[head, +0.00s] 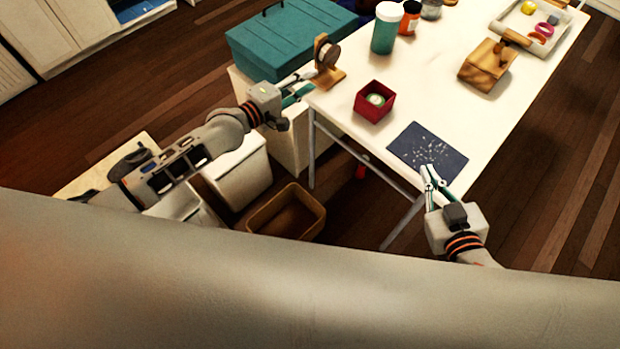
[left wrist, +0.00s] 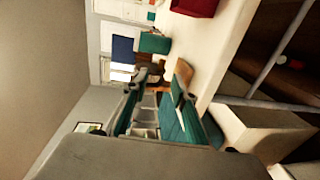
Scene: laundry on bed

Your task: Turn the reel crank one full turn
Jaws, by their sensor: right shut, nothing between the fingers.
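The reel (head: 327,54), a dark disc on a small wooden stand (head: 330,78), is at the table's left corner. In the left wrist view the wooden stand (left wrist: 183,72) shows just beyond the fingertips. The crank handle cannot be made out clearly. My left gripper (head: 304,83) is open, with its fingers pointing at the reel from the left, close to the stand. In the left wrist view its fingers (left wrist: 158,96) are apart; whether either touches the reel cannot be told. My right gripper (head: 428,172) is shut and empty over the front edge of the dark mat.
A teal case (head: 285,40) stands behind the reel. On the white table (head: 400,95) are a red box (head: 374,101), a dark mat (head: 415,148), a wooden box (head: 482,72), bottles (head: 384,30) and a tray (head: 497,25). A brown bin (head: 285,222) is on the floor.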

